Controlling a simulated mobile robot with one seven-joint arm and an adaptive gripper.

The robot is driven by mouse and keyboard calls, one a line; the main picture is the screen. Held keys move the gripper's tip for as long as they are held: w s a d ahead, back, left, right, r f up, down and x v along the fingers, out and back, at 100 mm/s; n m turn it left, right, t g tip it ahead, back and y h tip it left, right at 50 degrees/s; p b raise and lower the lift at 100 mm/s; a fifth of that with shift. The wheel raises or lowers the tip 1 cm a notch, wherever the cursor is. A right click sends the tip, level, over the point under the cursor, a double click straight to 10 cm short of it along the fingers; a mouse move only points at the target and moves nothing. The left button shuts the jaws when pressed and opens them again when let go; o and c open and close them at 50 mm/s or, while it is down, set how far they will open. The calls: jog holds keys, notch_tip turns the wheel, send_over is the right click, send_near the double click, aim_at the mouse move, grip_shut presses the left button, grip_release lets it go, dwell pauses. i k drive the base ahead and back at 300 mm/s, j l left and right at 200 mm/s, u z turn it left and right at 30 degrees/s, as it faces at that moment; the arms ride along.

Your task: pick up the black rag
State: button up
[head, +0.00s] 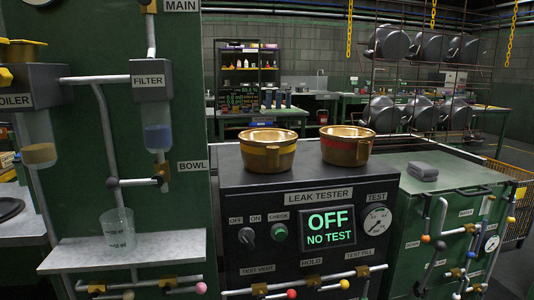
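A folded dark grey to black cloth, which looks like the black rag (423,171), lies flat on top of the green cabinet (470,181) at the right. It sits near the cabinet's left part, to the right of the brass pots, and nothing touches or covers it. My gripper is not in view.
Two brass pots (267,158) (347,151) stand on the black leak tester (303,190), left of the rag. A hanging rack with several grey pots (390,42) is behind the cabinet. A clear beaker (118,230) stands on the left shelf. The cabinet top around the rag is clear.

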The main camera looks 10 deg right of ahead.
aim_at(422, 171)
jog(key=z, duration=1.25)
